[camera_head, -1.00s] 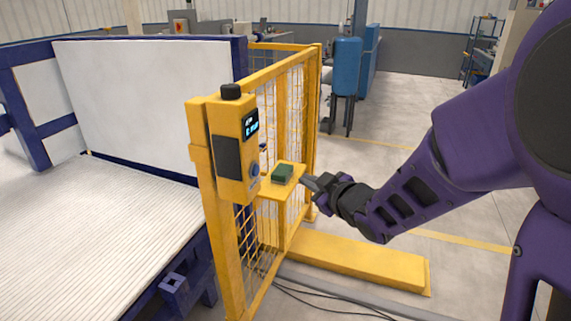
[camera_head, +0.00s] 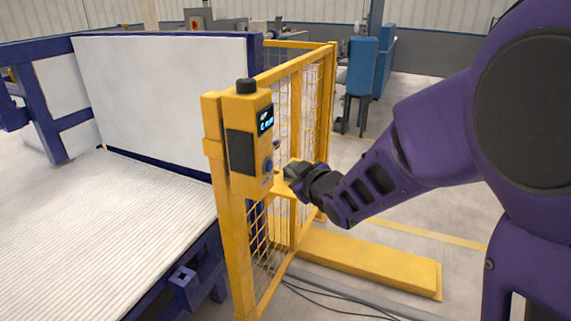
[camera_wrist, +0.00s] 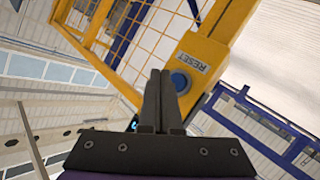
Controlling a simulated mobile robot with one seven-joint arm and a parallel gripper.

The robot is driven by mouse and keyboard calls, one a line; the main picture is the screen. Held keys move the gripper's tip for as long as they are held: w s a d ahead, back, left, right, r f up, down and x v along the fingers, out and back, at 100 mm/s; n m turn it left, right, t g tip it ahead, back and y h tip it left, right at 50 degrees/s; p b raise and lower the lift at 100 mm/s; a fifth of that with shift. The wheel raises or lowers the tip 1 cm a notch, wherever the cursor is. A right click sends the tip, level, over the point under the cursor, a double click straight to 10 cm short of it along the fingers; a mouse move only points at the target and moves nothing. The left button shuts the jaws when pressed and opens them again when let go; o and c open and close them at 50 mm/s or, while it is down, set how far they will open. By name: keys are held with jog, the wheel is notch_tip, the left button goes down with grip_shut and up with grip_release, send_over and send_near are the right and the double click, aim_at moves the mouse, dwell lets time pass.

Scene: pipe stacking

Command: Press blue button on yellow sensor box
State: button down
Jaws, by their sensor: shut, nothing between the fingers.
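The yellow sensor box (camera_head: 249,140) is fixed to the end post of the yellow fence, with a dark knob on top and a small lit display. Its round blue button (camera_head: 268,165) is low on the face turned toward my arm. In the wrist view, the blue button (camera_wrist: 181,82) shows just right of my fingertips, beside a RESET label, its left edge close to or behind a finger. My gripper (camera_wrist: 160,72) is shut and empty, its fingers pointing toward the box. Whether the tips touch the button cannot be told.
The yellow mesh fence (camera_head: 312,95) runs back from the post. A white ribbed bed (camera_head: 95,215) lies left. Cables lie on the floor.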

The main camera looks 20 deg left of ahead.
jog(key=shift+a, duration=0.75)
jog(key=shift+a+b, duration=0.15)
jog(key=shift+b, duration=0.25)
dwell(1.2)
jog(key=shift+w+a, duration=0.1)
jog(key=shift+a, duration=0.15)
jog(key=shift+a+b, duration=0.45)
jog(key=shift+b, duration=0.1)
dwell(0.4)
dwell(0.4)
jog(key=shift+d, duration=0.85)
jog(key=shift+s+d+p, duration=0.15)
jog(key=shift+d+p, duration=0.05)
jog(key=shift+d, duration=1.05)
jog(key=shift+s+d+p, duration=0.1)
jog(key=shift+d+p, duration=0.05)
jog(key=shift+d, duration=1.1)
